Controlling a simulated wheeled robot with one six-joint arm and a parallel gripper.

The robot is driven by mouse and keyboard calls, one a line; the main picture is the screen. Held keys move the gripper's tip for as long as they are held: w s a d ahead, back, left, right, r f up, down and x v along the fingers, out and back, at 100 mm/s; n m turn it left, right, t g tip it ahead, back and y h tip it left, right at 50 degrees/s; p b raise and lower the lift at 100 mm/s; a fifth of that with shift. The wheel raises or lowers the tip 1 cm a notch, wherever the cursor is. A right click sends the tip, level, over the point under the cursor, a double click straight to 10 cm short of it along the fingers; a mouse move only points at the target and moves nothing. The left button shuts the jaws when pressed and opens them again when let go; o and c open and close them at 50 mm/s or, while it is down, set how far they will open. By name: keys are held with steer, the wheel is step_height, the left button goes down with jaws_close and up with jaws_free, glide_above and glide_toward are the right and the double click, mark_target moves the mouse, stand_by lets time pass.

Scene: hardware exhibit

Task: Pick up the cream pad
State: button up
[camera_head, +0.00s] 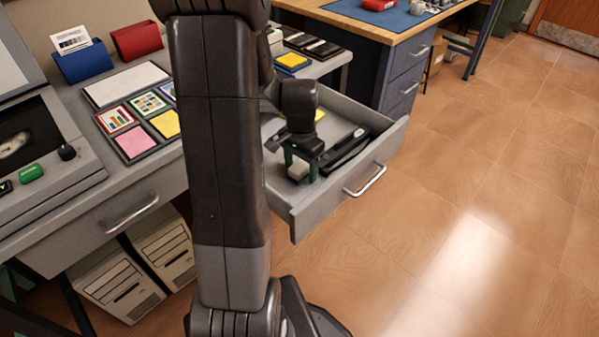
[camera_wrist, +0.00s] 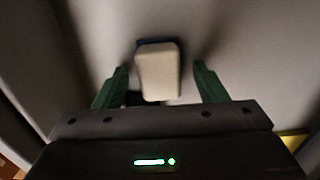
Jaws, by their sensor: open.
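The cream pad (camera_wrist: 158,76) is a small pale block with a dark blue edge at its far end. It lies on the grey floor of the open drawer (camera_head: 276,203). In the head view the pad (camera_head: 298,171) shows small, beneath my gripper (camera_head: 301,170). In the wrist view it sits between the green fingertips of my gripper (camera_wrist: 160,80), with a gap on each side. The fingers are spread and hold nothing. Whether they reach down to the pad's height I cannot tell.
A black tray (camera_head: 347,150) lies in the drawer to the right of my gripper. The drawer walls stand close around. Sticky notes (camera_head: 133,143) and a red box (camera_head: 137,40) are on the desk. The floor to the right is clear.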

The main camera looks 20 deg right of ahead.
mark_target(301, 165)
steer(key=shift+c, duration=0.3)
steer(key=c, duration=1)
steer(key=shift+r, duration=0.15)
step_height(301, 165, up, 10)
steer(key=shift+f+p, duration=0.1)
steer(key=shift+p, duration=1.15)
steer(key=shift+o, duration=1.1)
steer(key=shift+c, duration=0.7)
